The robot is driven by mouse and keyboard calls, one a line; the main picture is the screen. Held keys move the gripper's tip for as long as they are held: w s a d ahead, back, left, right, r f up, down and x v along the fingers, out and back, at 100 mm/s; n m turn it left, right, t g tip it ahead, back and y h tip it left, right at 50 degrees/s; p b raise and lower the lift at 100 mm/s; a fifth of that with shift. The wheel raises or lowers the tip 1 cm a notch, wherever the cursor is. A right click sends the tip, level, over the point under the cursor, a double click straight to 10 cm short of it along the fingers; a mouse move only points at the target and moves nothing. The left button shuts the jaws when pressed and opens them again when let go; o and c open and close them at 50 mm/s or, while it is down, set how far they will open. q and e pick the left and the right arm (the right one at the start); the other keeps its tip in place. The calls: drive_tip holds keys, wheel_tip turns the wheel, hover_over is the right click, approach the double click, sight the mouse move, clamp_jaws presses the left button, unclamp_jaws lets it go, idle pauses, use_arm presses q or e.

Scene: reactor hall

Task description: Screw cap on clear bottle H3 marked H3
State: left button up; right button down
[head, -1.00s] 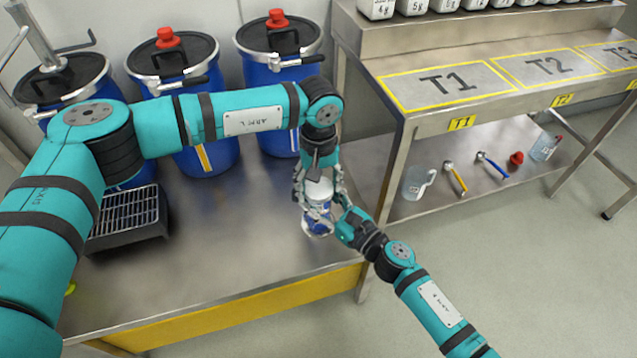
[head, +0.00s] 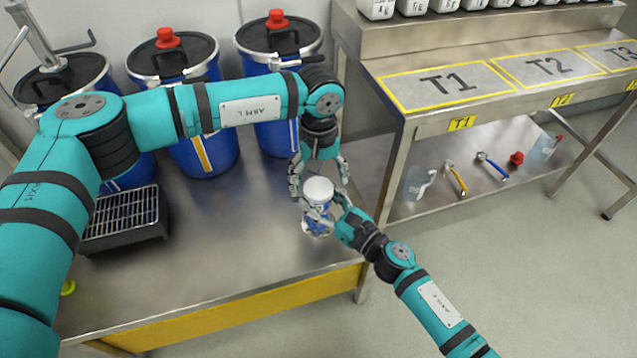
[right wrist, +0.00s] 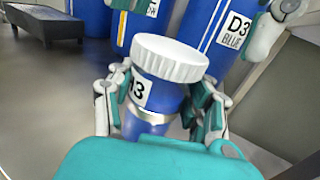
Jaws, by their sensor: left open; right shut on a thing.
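The bottle H3 (head: 318,215) stands upright near the right end of the steel bench, with blue contents. In the right wrist view its label, partly covered, shows "3" on the bottle body (right wrist: 152,100). My right gripper (head: 338,218) is shut on the bottle from the right side, below the cap. My left gripper (head: 320,178) is open just above and around the cap, its fingers apart from it.
Blue drums (head: 205,135) with black lids stand behind on the bench. A black grated box (head: 125,215) is at left. A steel table (head: 430,120) with marked areas T1, T2 and T3 is at right; a jug (head: 418,183) and scoops lie on its lower shelf.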

use_arm(q)
wheel_tip(320, 180, up, 2)
drive_tip(key=shift+r, duration=0.2)
drive_tip(key=shift+c, duration=0.2)
